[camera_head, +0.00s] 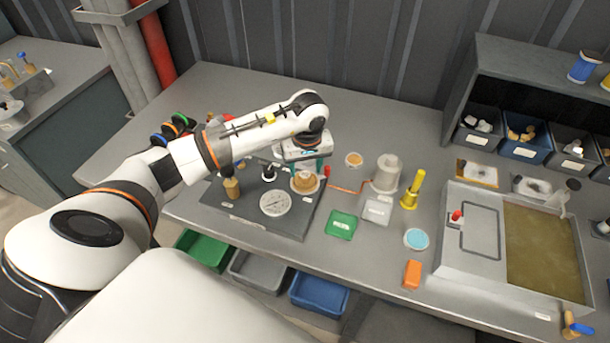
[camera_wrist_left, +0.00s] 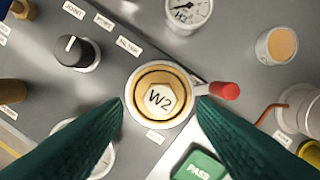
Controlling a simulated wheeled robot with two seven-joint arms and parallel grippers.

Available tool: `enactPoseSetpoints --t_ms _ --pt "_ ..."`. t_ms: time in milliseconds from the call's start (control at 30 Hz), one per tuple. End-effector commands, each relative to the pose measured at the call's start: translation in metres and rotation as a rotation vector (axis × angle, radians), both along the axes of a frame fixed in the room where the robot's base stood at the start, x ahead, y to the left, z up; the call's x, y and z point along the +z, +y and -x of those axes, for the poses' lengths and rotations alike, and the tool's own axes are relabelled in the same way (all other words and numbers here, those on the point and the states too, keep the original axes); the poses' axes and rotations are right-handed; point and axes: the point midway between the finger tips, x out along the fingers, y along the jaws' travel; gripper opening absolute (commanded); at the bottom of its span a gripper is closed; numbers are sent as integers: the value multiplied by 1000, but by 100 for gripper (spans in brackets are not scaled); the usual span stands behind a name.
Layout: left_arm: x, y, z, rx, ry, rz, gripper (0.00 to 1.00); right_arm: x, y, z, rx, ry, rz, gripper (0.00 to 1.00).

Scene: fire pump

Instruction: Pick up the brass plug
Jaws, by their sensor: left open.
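A brass hex plug marked W2 (camera_wrist_left: 160,97) sits in a pale round collar in the middle of the left wrist view. In the head view the plug (camera_head: 305,181) is on the dark panel, below my left gripper (camera_head: 306,168). My left gripper is open, pointing down. In the left wrist view its two green fingers (camera_wrist_left: 161,105) come up from the lower corners, their tips on either side of the collar with the plug between them. I cannot tell whether they touch the collar. My right gripper is not in view.
A red-handled lever (camera_wrist_left: 224,91) sticks out right of the collar, close to a fingertip. A black knob (camera_wrist_left: 76,50) and a gauge (camera_wrist_left: 187,12) are nearby.

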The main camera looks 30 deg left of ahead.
Motion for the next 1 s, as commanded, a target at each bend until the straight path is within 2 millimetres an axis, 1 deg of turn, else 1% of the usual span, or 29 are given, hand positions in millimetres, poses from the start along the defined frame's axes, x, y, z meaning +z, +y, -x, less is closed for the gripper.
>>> enactPoseSetpoints --t_ms 33,100,200,300,467,800,1000 --pt "-3 1 0 2 6 3 52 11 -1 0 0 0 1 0" --pt "-15 2 -2 1 3 2 52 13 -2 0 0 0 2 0" --pt "-25 3 -3 1 1 1 52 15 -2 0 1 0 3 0" --pt "-29 4 -3 0 -1 1 52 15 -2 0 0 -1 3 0" --pt "-29 4 -3 0 -1 1 52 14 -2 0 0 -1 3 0" --pt "-29 4 -3 0 -1 1 0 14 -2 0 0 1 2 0" --pt "-28 4 -4 0 -2 1 0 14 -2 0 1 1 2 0"
